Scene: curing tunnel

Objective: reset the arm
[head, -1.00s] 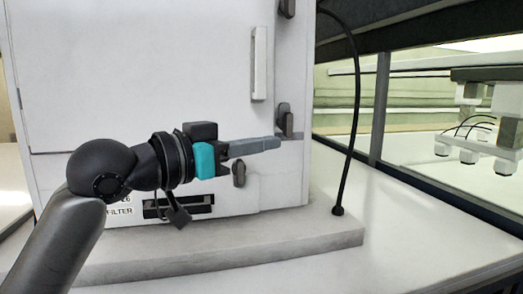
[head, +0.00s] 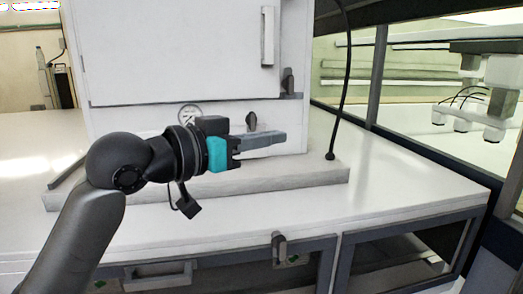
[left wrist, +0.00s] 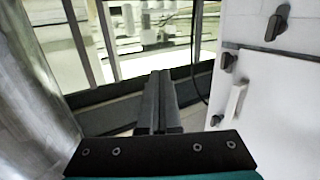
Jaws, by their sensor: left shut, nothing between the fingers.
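My left arm comes in from the left in the head view. Its gripper (head: 284,137) points right, in front of the lower part of a white cabinet (head: 175,50). The fingers are shut with nothing between them. In the left wrist view the two dark fingers (left wrist: 159,78) lie side by side and touch, and the white cabinet (left wrist: 270,110) stands to their right. My right gripper is in neither view.
The cabinet has a white handle (head: 268,36) and a dark knob (head: 252,121), and stands on a grey slab (head: 310,172) on a white bench (head: 390,190). A black cable (head: 345,90) drops to the slab's right end. The bench's right part is clear. Drawers (head: 158,275) sit below.

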